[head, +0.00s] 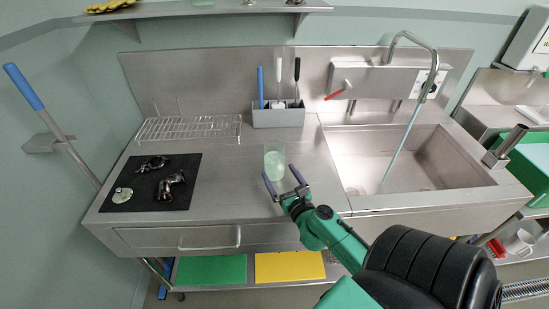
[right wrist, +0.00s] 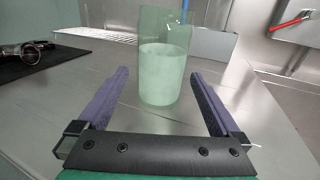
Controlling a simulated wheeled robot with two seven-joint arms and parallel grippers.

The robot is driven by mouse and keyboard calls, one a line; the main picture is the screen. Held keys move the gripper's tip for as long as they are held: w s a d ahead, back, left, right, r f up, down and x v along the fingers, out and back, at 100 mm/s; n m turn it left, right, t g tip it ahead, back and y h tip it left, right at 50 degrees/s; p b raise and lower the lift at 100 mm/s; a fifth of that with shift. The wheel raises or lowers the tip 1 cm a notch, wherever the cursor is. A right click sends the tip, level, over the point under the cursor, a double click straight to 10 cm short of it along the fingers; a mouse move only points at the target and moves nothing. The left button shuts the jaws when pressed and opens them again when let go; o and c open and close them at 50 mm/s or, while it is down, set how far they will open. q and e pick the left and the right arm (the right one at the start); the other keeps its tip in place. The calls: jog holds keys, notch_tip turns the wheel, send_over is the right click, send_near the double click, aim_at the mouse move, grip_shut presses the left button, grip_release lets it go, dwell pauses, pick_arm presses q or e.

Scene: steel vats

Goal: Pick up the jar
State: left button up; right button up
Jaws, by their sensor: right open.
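The jar (head: 274,161) is a clear glass cylinder partly filled with pale green liquid. It stands upright on the steel counter in the head view, left of the sink. My right gripper (head: 282,182) is open just in front of it, with its two fingers pointing at the jar. In the right wrist view the jar (right wrist: 164,75) stands beyond the fingertips, roughly centred between the two fingers (right wrist: 165,80). The space between the fingers is empty. My left gripper does not show.
A black mat (head: 150,190) with metal fittings lies at the counter's left. Behind are a wire rack (head: 190,127) and a grey holder (head: 278,117) with brushes. The sink (head: 400,165) with its tap is at the right. Bare counter surrounds the jar.

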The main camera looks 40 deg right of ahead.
jog(key=x, duration=0.7)
jog(key=shift+d+p, duration=0.1)
jog(key=shift+p, duration=0.25)
jog(key=shift+w+d+f, duration=0.15)
jog(key=shift+w+f, duration=0.05)
jog(key=shift+w, duration=0.25)
jog(key=c, duration=1.3)
jog(key=shift+r, duration=0.2)
jog(key=shift+c, duration=0.2)
